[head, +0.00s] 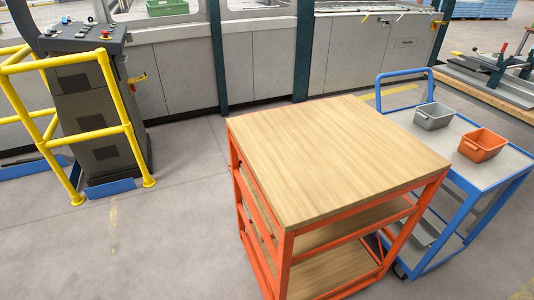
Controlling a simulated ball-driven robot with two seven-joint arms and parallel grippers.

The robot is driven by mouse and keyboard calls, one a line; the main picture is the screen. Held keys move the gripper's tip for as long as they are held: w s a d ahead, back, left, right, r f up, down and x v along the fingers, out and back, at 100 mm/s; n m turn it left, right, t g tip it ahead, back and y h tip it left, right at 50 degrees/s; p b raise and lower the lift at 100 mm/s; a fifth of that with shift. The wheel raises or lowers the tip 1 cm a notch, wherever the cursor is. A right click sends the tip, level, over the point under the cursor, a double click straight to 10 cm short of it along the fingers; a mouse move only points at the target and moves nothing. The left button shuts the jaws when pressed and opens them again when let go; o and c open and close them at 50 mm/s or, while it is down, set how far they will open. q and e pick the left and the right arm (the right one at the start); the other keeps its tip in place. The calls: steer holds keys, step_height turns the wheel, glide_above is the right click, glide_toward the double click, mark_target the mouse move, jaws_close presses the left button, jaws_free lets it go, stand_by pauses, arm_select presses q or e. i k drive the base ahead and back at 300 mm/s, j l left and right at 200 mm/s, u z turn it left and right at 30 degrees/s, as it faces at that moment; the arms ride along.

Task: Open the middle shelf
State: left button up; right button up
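An orange-framed cart with a light wooden top (335,155) stands in the middle right. Below the top, a middle wooden shelf (345,228) and a lower wooden shelf (330,272) show through the open near side. The left side of the cart has orange fronts or rails with small dark parts on them (259,212), seen at a steep angle. I see no shelf clearly pulled out past the frame. Neither of my grippers is in view.
A blue trolley (498,170) with a grey bin (434,116) and an orange bin (482,145) stands close to the cart's right side. A control console (95,110) behind a yellow rail (85,135) is at left. A grey machine (270,65) runs along the back. Floor left of the cart is clear.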

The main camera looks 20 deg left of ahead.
mark_target(272, 236)
steer(key=j+z, duration=0.3)
steer(key=j, duration=0.55)
steer(key=j+z, duration=0.3)
steer(key=j, duration=0.6)
steer(key=i+j+z, duration=0.15)
steer(key=j, duration=0.4)
steer(key=i+j+z, duration=0.2)
steer(key=j, duration=0.4)
steer(key=j+z, duration=0.15)
steer(key=j, duration=0.45)
steer(key=i+j+z, duration=0.2)
steer(key=j, duration=0.4)
steer(key=i+j, duration=0.15)
steer(key=j, duration=0.25)
steer(key=i+j+z, duration=0.1)
steer(key=j, duration=0.25)
steer(key=i+j, duration=0.1)
steer(key=j, duration=0.3)
steer(key=i+z, duration=0.05)
